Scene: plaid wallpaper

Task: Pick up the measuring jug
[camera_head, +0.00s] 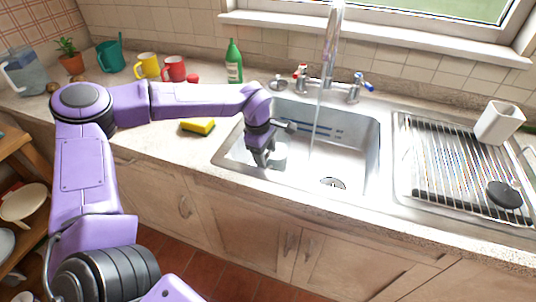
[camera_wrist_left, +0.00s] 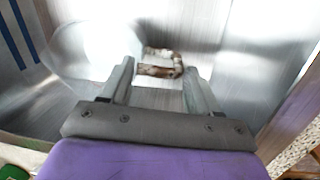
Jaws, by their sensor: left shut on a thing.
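The measuring jug (camera_head: 279,153) is a clear, pale vessel in the left part of the sink, partly hidden behind my left gripper (camera_head: 264,157). In the left wrist view the jug's see-through body (camera_wrist_left: 92,48) lies at upper left, with a dark brownish loop that looks like its handle near the fingers. My left gripper (camera_wrist_left: 162,78) points down into the sink and is shut on the jug, its fingers either side of the loop. I cannot tell whether the jug touches the sink floor. My right gripper is not in view.
Water runs from the tap (camera_head: 333,40) into the sink (camera_head: 350,150). A yellow sponge (camera_head: 198,126) lies left of the sink. A green bottle (camera_head: 234,64), red mug (camera_head: 174,69) and yellow mug (camera_head: 147,66) stand behind. A drying rack (camera_head: 455,165) with a white cup (camera_head: 499,122) is right.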

